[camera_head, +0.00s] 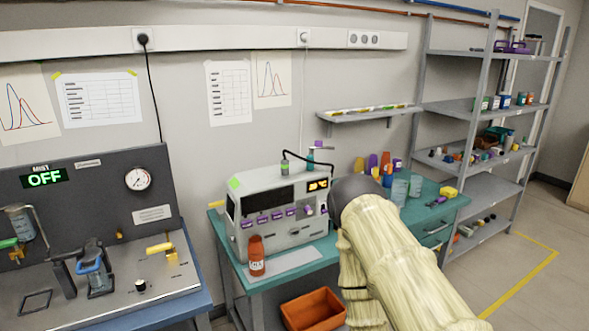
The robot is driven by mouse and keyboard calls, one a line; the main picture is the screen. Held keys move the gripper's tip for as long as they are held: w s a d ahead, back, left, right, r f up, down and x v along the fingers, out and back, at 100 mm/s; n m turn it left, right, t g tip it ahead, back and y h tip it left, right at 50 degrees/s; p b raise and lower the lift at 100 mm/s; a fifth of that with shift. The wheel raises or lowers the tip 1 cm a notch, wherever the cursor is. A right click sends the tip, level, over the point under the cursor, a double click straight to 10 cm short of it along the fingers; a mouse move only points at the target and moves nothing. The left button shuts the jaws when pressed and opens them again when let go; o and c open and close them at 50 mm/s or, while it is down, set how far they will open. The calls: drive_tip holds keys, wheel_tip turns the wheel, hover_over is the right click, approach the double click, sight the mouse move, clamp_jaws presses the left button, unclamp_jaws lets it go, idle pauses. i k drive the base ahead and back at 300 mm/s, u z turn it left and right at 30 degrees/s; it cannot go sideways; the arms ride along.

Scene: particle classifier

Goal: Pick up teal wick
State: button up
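I cannot pick out a teal wick with certainty. My arm, in a pale ribbed cover, reaches in from the lower right and hides part of the teal-topped table (305,262). A dark rounded part shows at its far end, beside the machine. No gripper fingers show, so I cannot see whether anything is held.
Orange and purple containers (372,163) and clear cups (400,188) stand behind my arm. An orange-brown bottle (257,258) stands before the machine. An orange bin (313,308) is below the table. A grey panel bench (115,285) is left, and shelving (485,108) right. Floor at far right is clear.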

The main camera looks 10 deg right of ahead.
sight(310, 167)
drive_tip(key=u, duration=0.95)
drive_tip(key=i, duration=1.45)
drive_tip(key=z, duration=0.75)
